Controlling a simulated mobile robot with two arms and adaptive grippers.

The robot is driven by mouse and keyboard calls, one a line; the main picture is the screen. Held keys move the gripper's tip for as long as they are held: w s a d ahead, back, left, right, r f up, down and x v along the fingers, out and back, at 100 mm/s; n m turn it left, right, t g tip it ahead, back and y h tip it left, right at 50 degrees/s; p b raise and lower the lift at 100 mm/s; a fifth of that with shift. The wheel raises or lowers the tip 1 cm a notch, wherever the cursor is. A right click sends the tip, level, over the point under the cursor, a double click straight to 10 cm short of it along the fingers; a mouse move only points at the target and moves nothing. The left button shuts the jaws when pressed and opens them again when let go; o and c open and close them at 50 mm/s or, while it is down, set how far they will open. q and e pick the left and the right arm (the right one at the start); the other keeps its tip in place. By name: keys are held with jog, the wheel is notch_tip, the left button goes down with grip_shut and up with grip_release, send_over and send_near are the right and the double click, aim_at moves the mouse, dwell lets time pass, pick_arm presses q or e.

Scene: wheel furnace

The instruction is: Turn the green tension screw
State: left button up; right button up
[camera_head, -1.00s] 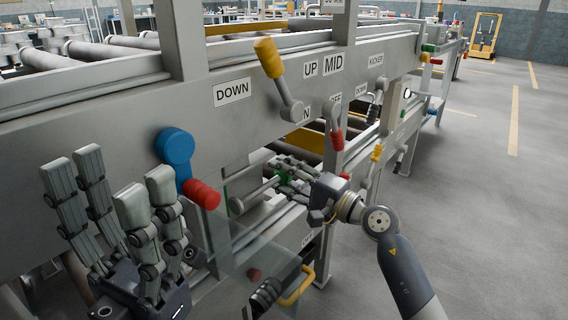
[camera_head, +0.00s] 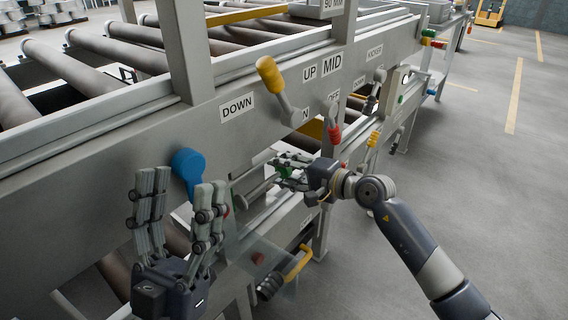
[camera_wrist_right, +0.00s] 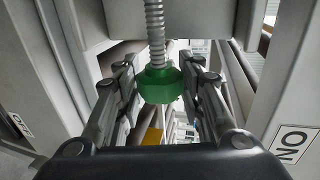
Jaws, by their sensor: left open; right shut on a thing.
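The green tension screw (camera_wrist_right: 160,84) hangs at the end of a threaded metal rod (camera_wrist_right: 155,25) in the right wrist view. In the head view it shows as a small green patch (camera_head: 284,172), mostly hidden by my right gripper (camera_head: 290,168). The right gripper's fingers (camera_wrist_right: 160,90) lie on both sides of the green head and are shut on it. My left gripper (camera_head: 180,205) is open and empty, fingers upward, in front of the machine frame at the lower left, away from the screw.
A yellow-handled lever (camera_head: 269,74), a blue lever (camera_head: 187,164) and a red-handled lever (camera_head: 334,134) stick out from the machine frame. A yellow handle (camera_head: 299,263) sits low on the frame. Rollers (camera_head: 95,66) lie behind it. The floor on the right is clear.

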jog(key=o, duration=1.1)
jog(key=shift+d, duration=0.1)
jog(key=v, duration=1.2)
